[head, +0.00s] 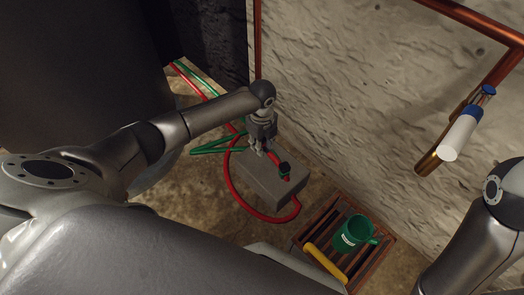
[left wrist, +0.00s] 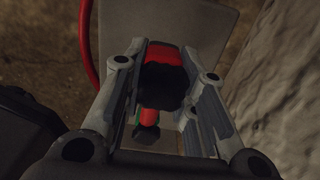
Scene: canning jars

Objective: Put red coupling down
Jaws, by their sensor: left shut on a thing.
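My left gripper (head: 257,146) reaches down over a grey block (head: 260,182) beside the stone wall. In the left wrist view its two fingers (left wrist: 165,85) are shut on the red coupling (left wrist: 168,56), which shows red with a dark, ridged part between them. In the head view a red hose runs from the gripper across the block to a black-ended fitting (head: 284,169). I cannot tell whether the coupling touches the block. My right arm shows at the right edge, but its gripper is out of view.
A red hose (head: 233,190) loops around the block, and green hose (head: 212,150) lies left of it. A slatted wooden crate (head: 372,270) holds a green mug (head: 353,233) and a yellow-handled thing (head: 324,262). Copper pipe and a white-blue cylinder (head: 459,135) are on the wall.

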